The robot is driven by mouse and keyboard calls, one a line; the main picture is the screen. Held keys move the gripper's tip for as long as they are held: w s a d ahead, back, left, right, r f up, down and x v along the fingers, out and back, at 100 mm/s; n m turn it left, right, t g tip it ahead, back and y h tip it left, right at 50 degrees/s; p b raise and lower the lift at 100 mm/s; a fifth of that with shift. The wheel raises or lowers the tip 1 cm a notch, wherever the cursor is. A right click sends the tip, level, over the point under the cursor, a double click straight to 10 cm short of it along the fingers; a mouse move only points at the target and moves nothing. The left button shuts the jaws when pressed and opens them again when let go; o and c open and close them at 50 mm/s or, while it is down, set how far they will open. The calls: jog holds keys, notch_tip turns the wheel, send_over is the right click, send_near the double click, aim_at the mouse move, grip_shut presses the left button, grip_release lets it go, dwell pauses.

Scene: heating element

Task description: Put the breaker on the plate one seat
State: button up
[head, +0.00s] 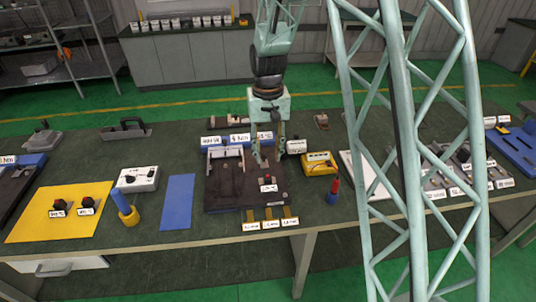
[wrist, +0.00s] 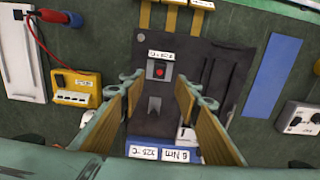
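A small grey device with a red button and a white label (head: 268,186), which may be the breaker, sits on the dark plate (head: 222,200) near its front right. In the wrist view this device (wrist: 160,69) appears just beyond the fingertips, on the dark plate (wrist: 212,58). My gripper (head: 267,153) is above the back right part of the plate. In the wrist view my gripper (wrist: 160,88) is open, with nothing between its fingers. A notch-like grey shape (wrist: 154,108) shows on the plate between the fingers. I cannot read which seat is plate one.
A yellow meter (head: 319,164) stands right of the plate, a blue mat (head: 177,202) left. Blue labelled blocks (wrist: 186,150) line the plate's back. Yellow labelled tabs (head: 270,219) are in front.

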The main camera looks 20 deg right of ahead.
dwell(0.4)
jog(key=s+r+t, duration=0.1)
jog(key=s+r, duration=0.8)
jog(key=r, duration=0.3)
jog(key=s+r+t, duration=0.1)
jog(key=s+r, duration=0.8)
jog(key=r, duration=0.3)
jog(key=s+r+t, duration=0.1)
jog(key=s+r, duration=0.2)
jog(key=s, duration=0.9)
jog(key=s+r+n, duration=0.1)
jog(key=s+r, duration=0.3)
jog(key=s, duration=0.8)
jog(key=shift+s+n+t, duration=0.15)
jog(key=shift+n+t, duration=0.15)
jog(key=shift+t, duration=0.1)
jog(key=shift+d, duration=0.1)
